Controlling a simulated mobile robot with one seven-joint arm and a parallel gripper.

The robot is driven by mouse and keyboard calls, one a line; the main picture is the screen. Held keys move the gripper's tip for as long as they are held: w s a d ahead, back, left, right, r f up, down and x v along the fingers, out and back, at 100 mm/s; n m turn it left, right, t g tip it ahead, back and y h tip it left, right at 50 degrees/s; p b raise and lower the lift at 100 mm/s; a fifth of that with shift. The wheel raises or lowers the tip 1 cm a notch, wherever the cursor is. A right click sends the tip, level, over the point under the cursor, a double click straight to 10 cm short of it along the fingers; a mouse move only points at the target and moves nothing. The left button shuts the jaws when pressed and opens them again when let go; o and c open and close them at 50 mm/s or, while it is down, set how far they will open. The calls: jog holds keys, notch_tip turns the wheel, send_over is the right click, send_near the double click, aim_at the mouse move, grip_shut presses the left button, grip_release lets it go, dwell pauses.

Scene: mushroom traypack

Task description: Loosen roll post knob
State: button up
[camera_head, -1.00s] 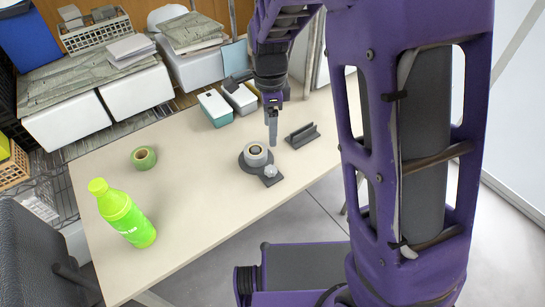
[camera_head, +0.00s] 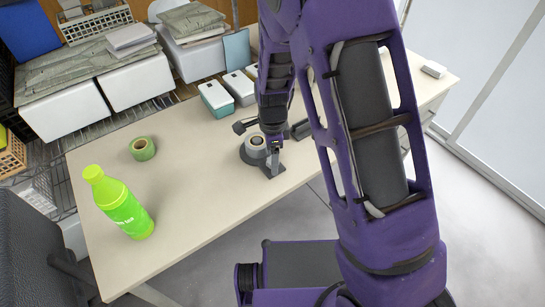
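A dark grey dispenser base (camera_head: 262,169) stands on the table near its front edge. My gripper (camera_head: 275,170) points down over the front right of the base, beside the roll. The knob at that corner is hidden behind the fingers or too small to make out. I cannot tell whether the fingers touch it, nor whether they are open or shut.
A green bottle (camera_head: 122,206) and a green tape ring (camera_head: 142,148) stand to the left on the table (camera_head: 185,200). Small lidded boxes (camera_head: 216,99) stand at the back. A dark grooved block (camera_head: 301,130) is partly hidden behind my arm. The table's left middle is clear.

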grip_shut()
dwell(0.3)
